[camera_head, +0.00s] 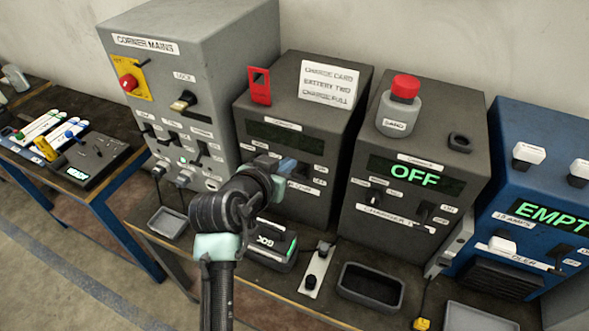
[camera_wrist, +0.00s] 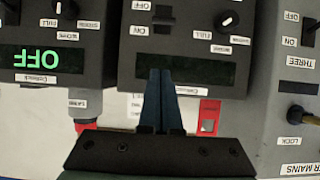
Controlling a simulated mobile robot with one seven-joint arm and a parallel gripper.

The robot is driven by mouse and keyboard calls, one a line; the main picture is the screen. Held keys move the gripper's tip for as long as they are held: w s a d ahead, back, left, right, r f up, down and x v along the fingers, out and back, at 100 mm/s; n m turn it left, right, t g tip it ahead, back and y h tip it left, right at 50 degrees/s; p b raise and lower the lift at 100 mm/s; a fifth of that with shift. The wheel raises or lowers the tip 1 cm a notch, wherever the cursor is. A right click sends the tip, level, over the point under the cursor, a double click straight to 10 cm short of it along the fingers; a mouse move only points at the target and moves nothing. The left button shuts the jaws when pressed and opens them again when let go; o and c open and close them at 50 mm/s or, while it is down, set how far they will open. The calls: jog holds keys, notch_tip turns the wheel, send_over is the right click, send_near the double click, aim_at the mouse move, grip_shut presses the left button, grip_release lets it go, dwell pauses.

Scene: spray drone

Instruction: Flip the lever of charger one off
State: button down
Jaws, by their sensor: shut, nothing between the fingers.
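Two dark chargers stand side by side; their numbers are not readable. My gripper (camera_head: 288,167) is in front of the left charger (camera_head: 262,105), whose display is dark. In the wrist view, which is upside down, this charger (camera_wrist: 183,50) is in the middle. My gripper (camera_wrist: 169,75) is shut and empty, its fingers overlapping the dark display. This charger's small dark lever (camera_wrist: 163,18) sits beside its ON and OFF labels, beyond the fingertips and apart from them in the picture. I cannot tell its position. The right charger (camera_head: 418,130) shows a green OFF; its lever (camera_head: 424,211) is low on the front.
The grey mains cabinet (camera_head: 220,60) stands left, a blue unit reading EMPTY (camera_head: 545,170) right. A red tag (camera_head: 259,86) and a white card (camera_head: 328,82) are on the left charger.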

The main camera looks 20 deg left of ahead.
jog(key=p, duration=0.1)
send_over(294, 176)
jog(key=f, duration=0.2)
jog(key=shift+s+d+f, duration=0.15)
jog(key=shift+d+f, duration=0.2)
jog(key=shift+s+f+p, duration=0.3)
jog(key=shift+f+p, duration=0.05)
jog(key=shift+f, duration=0.65)
jog(key=shift+s+f+p, duration=0.25)
jog(key=shift+f+p, duration=0.05)
jog(key=shift+f, duration=0.7)
jog(key=shift+f+b, duration=0.2)
jog(key=shift+b, duration=0.25)
jog(key=shift+s+f+b, duration=0.1)
jog(key=shift+b, duration=0.3)
jog(key=shift+t+b, duration=0.3)
